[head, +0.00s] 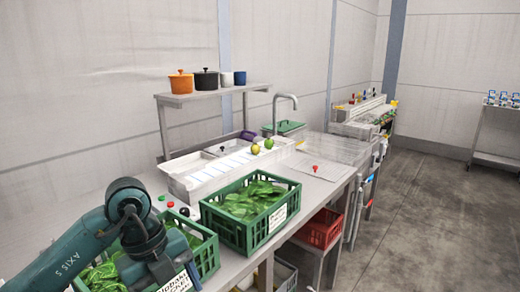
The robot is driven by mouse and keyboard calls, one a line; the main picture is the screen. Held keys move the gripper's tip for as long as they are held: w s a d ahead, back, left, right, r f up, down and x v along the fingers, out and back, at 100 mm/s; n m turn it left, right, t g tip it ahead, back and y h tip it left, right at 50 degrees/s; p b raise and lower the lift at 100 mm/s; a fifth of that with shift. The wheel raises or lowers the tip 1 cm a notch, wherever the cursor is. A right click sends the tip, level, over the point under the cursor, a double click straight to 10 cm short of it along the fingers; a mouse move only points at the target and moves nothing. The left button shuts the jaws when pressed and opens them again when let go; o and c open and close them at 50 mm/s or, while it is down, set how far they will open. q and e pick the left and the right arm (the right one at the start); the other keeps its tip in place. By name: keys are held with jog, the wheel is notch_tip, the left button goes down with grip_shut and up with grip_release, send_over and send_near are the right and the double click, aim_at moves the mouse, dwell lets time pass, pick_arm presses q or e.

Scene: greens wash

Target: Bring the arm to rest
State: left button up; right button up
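My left arm comes in from the lower left and bends over a green crate of leafy greens (205,258) at the bottom of the head view. Its lower end runs down in front of that crate and hides part of it. No fingers of my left gripper show. My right arm and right gripper are not in view.
A second green crate (250,237) of greens stands on the metal counter (310,188). Behind it are a white trough (185,187), two round fruits and a tap (285,100). Pots stand on a shelf (215,92).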

pick_arm(q)
jog(key=s+d+m+g+h, duration=0.1)
jog(key=s+d+h, duration=0.7)
jog(key=d+h, duration=0.5)
jog(key=w+a+f+n+t+y, duration=0.2)
jog(key=a+f+n+t, duration=0.25)
jog(key=n+t, duration=0.35)
jog(key=w+a+f+n+t+y, duration=0.1)
jog(key=w+a+f+n+t, duration=0.25)
jog(key=a+n+t, duration=0.35)
jog(key=s+a+f+n+g+y, duration=0.25)
jog(key=s+a+f+y, duration=0.3)
jog(key=f, duration=0.35)
jog(key=s+a+f+n+g+y, duration=0.2)
jog(key=s+a+f+n+y, duration=0.15)
jog(key=s+f, duration=0.45)
jog(key=w+d+r+n+t, duration=0.1)
jog(key=d+n, duration=0.3)
jog(key=d, duration=0.4)
jog(key=shift+w+d+r+n+p, duration=0.25)
jog(key=shift+w+n+p, duration=0.2)
jog(key=shift+w, duration=0.45)
